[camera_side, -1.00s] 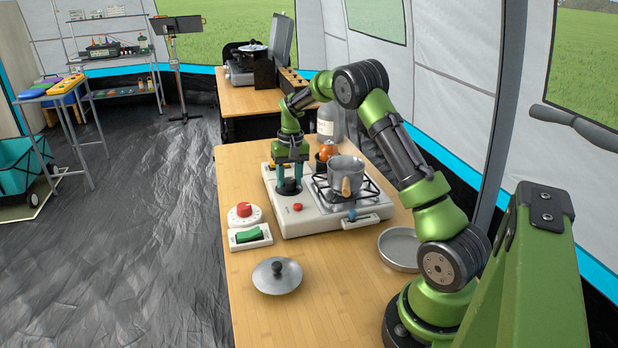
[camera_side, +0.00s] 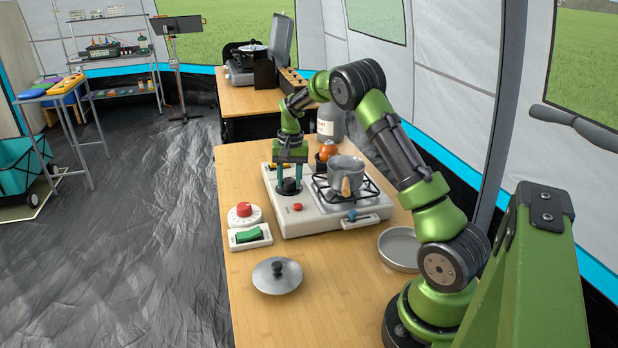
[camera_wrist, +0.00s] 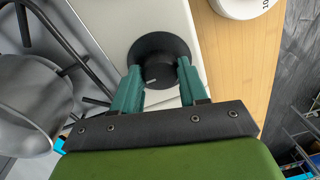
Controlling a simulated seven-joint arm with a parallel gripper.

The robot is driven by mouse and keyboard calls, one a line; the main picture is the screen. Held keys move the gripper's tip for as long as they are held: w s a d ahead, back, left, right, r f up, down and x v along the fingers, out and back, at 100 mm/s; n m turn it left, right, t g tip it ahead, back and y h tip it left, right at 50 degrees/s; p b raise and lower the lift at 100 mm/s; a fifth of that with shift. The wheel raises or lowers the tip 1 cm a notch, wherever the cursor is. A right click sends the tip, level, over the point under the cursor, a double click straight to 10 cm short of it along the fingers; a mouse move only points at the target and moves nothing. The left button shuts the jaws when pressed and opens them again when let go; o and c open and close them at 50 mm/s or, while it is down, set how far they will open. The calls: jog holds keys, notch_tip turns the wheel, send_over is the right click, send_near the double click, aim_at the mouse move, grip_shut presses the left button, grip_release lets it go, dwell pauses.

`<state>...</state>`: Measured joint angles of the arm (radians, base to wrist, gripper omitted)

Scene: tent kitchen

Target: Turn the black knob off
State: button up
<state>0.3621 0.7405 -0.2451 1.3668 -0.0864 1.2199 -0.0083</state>
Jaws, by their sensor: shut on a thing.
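The black knob (camera_side: 289,186) sits on a round black base on the left part of the white stove (camera_side: 312,217). In the wrist view the knob (camera_wrist: 158,74) has a short pale mark and lies between my two teal fingers. My gripper (camera_side: 289,184) points straight down with one finger on each side of the knob, and it is shut on the knob. The finger contact is seen best in the wrist view (camera_wrist: 158,68).
A grey pot (camera_side: 346,175) stands on the burner grate, right of my gripper. A small red button (camera_side: 298,207) and a blue-knobbed slider (camera_side: 352,215) are on the stove. A red dial (camera_side: 244,211), green switch (camera_side: 250,235), lid (camera_side: 277,274) and round pan (camera_side: 399,247) lie around it.

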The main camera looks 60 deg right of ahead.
aim_at(293, 179)
jog(key=o, duration=1.1)
jog(key=shift+c, duration=0.2)
jog(key=shift+r, duration=0.1)
notch_tip(293, 179, up, 17)
jog(key=shift+s+d, duration=0.3)
jog(key=shift+s, duration=0.1)
jog(key=s+a+n+t, duration=0.3)
jog(key=s+a, duration=0.7)
jog(key=a, duration=0.4)
jog(key=s+a+n+t+y, duration=0.1)
jog(key=s+a+n+t, duration=0.2)
jog(key=s+a, duration=0.7)
jog(key=a+n, duration=0.1)
jog(key=a, duration=0.3)
jog(key=shift+s+a+r+t+y, duration=0.2)
jog(key=shift+s+t+y, duration=0.1)
jog(key=shift+s, duration=0.1)
